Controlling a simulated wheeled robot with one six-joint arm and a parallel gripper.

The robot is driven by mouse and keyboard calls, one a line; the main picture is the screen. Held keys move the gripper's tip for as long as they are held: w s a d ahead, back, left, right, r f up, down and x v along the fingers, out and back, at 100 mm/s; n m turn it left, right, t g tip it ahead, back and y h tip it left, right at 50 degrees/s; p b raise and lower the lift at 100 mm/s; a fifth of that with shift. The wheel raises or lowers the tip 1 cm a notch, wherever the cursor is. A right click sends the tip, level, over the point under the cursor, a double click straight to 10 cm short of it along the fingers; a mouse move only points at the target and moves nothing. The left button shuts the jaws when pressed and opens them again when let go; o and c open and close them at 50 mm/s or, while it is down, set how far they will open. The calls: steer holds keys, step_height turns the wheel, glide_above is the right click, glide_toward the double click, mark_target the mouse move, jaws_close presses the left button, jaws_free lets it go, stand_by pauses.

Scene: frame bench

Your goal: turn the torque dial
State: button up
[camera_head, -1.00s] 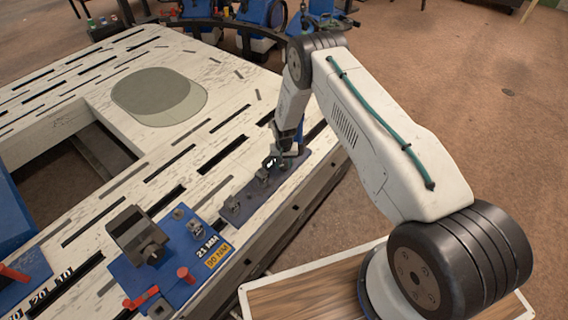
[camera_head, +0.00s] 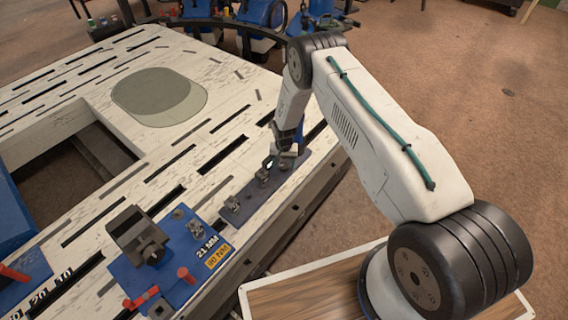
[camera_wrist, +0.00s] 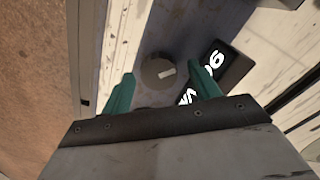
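The torque dial (camera_wrist: 157,71) is a round dark grey knob with a pale rectangular mark, in the upper middle of the wrist view. My gripper (camera_wrist: 162,74) is open, with one green finger on each side of the dial and a visible gap to it in this view. I cannot tell how far above the dial the fingertips are. In the head view my gripper (camera_head: 270,163) is low over the far end of a dark plate (camera_head: 235,212) on the bench edge. The dial is too small or hidden to make out there.
A black label (camera_wrist: 213,68) with white characters lies right of the dial. On the bench (camera_head: 55,135), a blue fixture (camera_head: 186,290) with a grey clamp and red handles stands nearer. A grey-green oval pad (camera_head: 150,95) lies farther back, beside clear slotted surface.

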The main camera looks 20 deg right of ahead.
mark_target(284, 165)
steer(key=shift+r, duration=0.1)
step_height(284, 165, up, 8)
steer(key=shift+f, duration=0.2)
stand_by(0.6)
